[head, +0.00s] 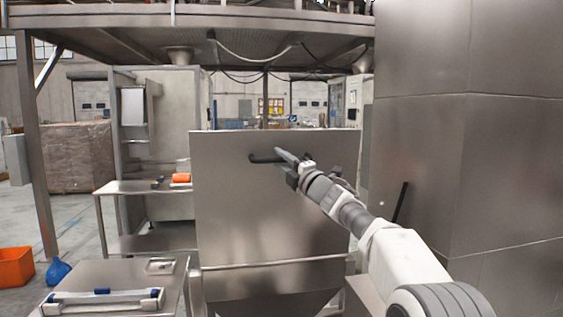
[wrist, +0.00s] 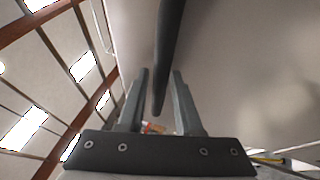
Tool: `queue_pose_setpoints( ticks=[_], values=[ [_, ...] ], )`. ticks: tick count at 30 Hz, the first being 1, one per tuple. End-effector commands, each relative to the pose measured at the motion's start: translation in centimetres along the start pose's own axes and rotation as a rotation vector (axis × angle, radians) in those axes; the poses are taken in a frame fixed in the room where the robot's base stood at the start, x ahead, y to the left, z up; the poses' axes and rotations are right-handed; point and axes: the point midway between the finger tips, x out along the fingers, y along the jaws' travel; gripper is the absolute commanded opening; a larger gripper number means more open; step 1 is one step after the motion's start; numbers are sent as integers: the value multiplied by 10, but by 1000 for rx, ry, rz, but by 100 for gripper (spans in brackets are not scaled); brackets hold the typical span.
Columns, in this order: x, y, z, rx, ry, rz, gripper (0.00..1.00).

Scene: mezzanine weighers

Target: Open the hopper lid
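The hopper lid (head: 240,215) is a broad, flat steel panel standing steeply in the middle of the head view, above the hopper's narrowing body (head: 275,285). A dark bar handle (head: 262,158) sits near its top edge. My gripper (head: 279,152) is at the right part of this handle. In the wrist view, the handle (wrist: 168,45) runs between the two fingers of my gripper (wrist: 160,75), with a gap on each side. The fingers are apart and not closed on it. The lid's hinge side cannot be made out.
A tall steel cabinet wall (head: 510,150) stands close on the right. A steel table (head: 120,277) with a tray-like tool is at front left. An orange bin (head: 16,267) and a blue bag (head: 58,271) are on the floor. A mezzanine platform (head: 270,25) crosses overhead.

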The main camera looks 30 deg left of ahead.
Motion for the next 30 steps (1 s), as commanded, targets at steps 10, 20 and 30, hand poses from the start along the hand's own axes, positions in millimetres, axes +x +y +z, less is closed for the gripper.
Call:
queue_pose_setpoints(
  ticks=[10,20,30],
  values=[
    [0,0,0,0,0,0,50],
    [-22,-3,0,0,0,0,50],
    [-69,-2,0,0,-1,0,50]
  ],
)
